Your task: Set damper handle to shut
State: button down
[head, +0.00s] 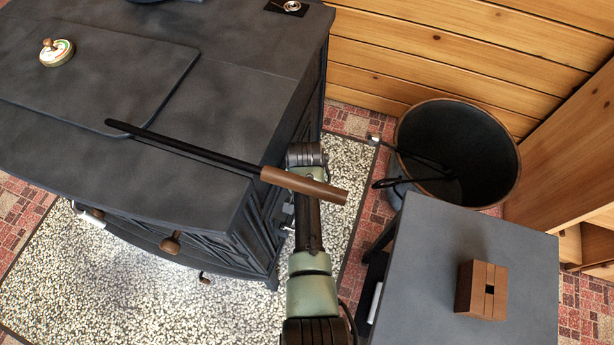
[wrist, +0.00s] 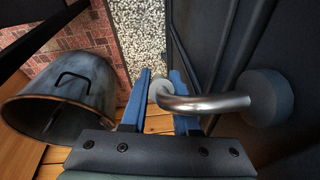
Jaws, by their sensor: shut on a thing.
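The damper handle (wrist: 205,103) is a bent, shiny metal bar in the wrist view. It comes out of a round dark mount (wrist: 268,97) on the dark side wall of the stove (head: 215,110). My gripper (wrist: 160,78) has blue fingers on either side of the handle's free end and is shut on it. In the head view the handle and my fingers are hidden behind my arm, which reaches down beside the stove's right side.
A poker with a brown wooden grip (head: 305,185) lies across the stove top and juts over its right edge, above my arm. A dark bucket (head: 498,150) with tools stands right. A grey table (head: 415,270) holds a wooden block (head: 480,290).

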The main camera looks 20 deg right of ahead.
jog(key=shift+s+a+f, duration=0.1)
jog(key=shift+s, duration=0.05)
jog(key=c, duration=0.7)
grip_release()
jog(key=p+v, duration=0.3)
jog(key=v, duration=0.4)
jog(key=shift+r+p, duration=0.3)
